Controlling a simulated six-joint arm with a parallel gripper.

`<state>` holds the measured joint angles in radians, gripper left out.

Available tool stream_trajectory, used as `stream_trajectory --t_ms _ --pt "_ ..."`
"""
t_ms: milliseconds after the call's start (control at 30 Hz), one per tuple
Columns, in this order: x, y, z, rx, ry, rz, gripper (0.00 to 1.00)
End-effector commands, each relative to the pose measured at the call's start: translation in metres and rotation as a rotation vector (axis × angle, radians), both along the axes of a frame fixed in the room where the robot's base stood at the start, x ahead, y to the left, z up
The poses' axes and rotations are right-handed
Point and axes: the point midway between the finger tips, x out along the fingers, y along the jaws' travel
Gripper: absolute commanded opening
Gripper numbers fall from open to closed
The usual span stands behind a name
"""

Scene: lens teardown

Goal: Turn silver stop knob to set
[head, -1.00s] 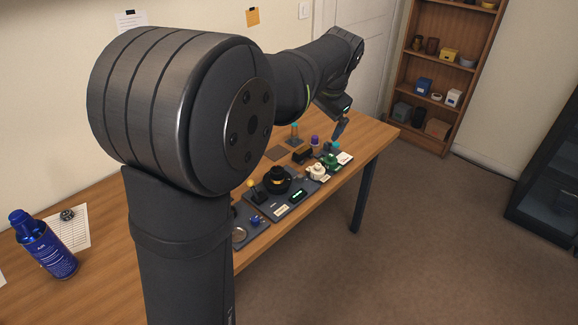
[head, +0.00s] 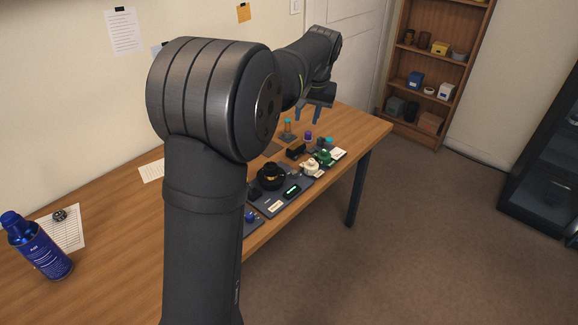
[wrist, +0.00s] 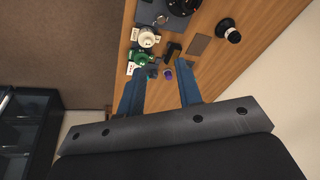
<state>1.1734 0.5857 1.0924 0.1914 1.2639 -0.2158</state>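A small silver round part (wrist: 161,19) shows on a dark grey plate (wrist: 178,22) in the wrist view; it may be the silver stop knob, but it is too small to tell. In the head view I cannot make out the knob. The dark plate (head: 266,209) there carries a black ring-shaped part (head: 271,177). My gripper (head: 308,118) is open and empty above the far end of the table. In the wrist view its two blue fingers (wrist: 160,84) are spread apart, with the silver part well beyond the fingertips.
White (head: 311,167) and green (head: 324,156) parts, a black block (head: 296,151) and purple-capped (head: 308,136) and teal-capped (head: 288,125) items stand beyond the plate. A blue bottle (head: 40,246) is at the left. Bare table (head: 110,235) lies between.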

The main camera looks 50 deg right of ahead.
Motion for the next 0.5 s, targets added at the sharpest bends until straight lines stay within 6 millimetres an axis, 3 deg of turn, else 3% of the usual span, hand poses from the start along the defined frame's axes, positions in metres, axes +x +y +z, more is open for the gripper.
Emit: stream_trajectory --t_ms 300,500 --pt "0.050 -0.028 -0.056 -0.054 0.196 0.751 0.32" --pt "0.071 -0.035 -0.082 -0.057 0.265 1.107 0.32"
